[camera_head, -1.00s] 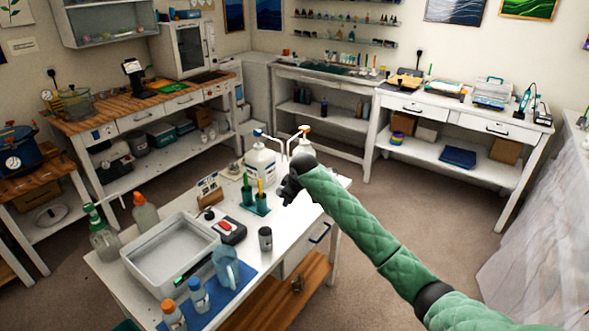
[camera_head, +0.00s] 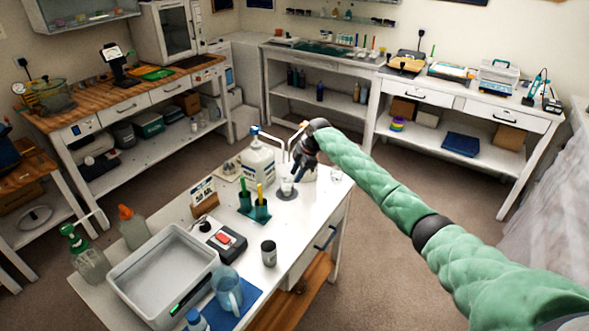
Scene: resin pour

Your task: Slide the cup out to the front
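A small clear cup (camera_head: 287,184) stands upright on a dark round pad (camera_head: 289,195) on the white worktable, in front of the pump bottles. My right gripper (camera_head: 296,177) points down right beside the cup, on its right and back side. Its fingers are dark and small here, so I cannot tell whether they touch the cup or how far they are apart. The white pump bottle (camera_head: 258,162) stands behind and left of the cup. A second bottle is mostly hidden behind my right gripper. My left gripper is not in view.
Another small clear cup (camera_head: 336,174) stands near the table's right edge. Green holders (camera_head: 257,209) with coloured tools are to the front left. The white tabletop (camera_head: 305,215) is clear in front of the cup.

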